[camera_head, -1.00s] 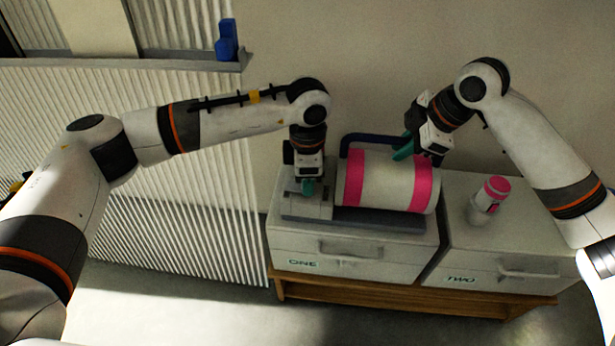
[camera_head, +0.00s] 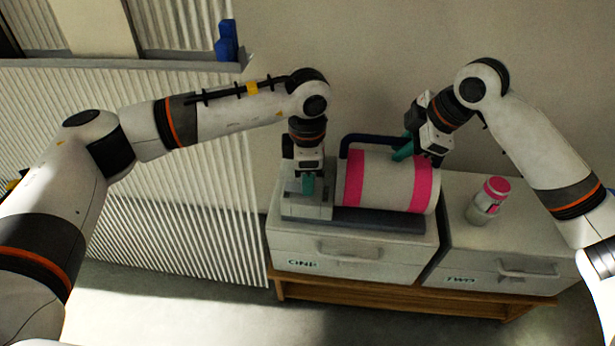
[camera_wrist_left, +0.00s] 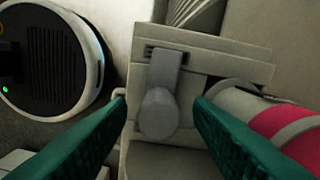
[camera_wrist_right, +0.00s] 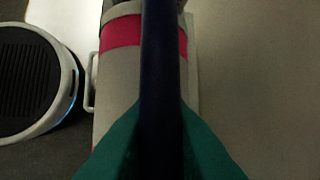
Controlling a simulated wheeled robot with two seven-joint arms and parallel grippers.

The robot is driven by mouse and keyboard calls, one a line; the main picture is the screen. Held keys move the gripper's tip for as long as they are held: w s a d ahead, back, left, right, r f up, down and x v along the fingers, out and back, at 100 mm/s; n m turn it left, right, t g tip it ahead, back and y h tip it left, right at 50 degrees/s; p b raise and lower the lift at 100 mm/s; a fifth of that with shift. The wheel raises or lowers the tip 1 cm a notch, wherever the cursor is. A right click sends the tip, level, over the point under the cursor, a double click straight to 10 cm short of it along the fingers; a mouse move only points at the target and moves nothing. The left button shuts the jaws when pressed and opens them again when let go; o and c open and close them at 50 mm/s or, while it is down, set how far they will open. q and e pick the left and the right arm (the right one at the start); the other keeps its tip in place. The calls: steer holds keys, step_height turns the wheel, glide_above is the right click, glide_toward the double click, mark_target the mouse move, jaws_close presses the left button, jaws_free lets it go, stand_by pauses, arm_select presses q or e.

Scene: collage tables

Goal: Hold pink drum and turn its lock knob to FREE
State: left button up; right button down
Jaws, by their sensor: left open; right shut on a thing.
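The pink drum (camera_head: 388,182), a pale cylinder with two pink bands, lies on its side on a dark base on the left cabinet. A dark blue bar handle (camera_head: 372,139) runs along its back; it fills the middle of the right wrist view (camera_wrist_right: 160,70). My right gripper (camera_head: 402,149) is shut on this handle. The lock knob (camera_wrist_left: 159,108) is a grey lever with a rounded end on the grey block at the drum's left end. My left gripper (camera_wrist_left: 160,100) is open, its green fingers on either side of the knob's rounded end. In the head view my left gripper (camera_head: 308,186) hides the knob.
A white bottle with a pink cap (camera_head: 489,200) stands on the right cabinet (camera_head: 515,222), labelled TWO. The left cabinet (camera_head: 340,250) is labelled ONE. A blue object (camera_head: 227,42) sits on the ledge at the back left.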

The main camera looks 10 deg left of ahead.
arm_select(q)
step_height(320, 180, up, 10)
steer(key=shift+r, duration=0.2)
arm_select(e)
steer(key=c, duration=1.3)
jaws_free()
steer(key=shift+r, duration=0.1)
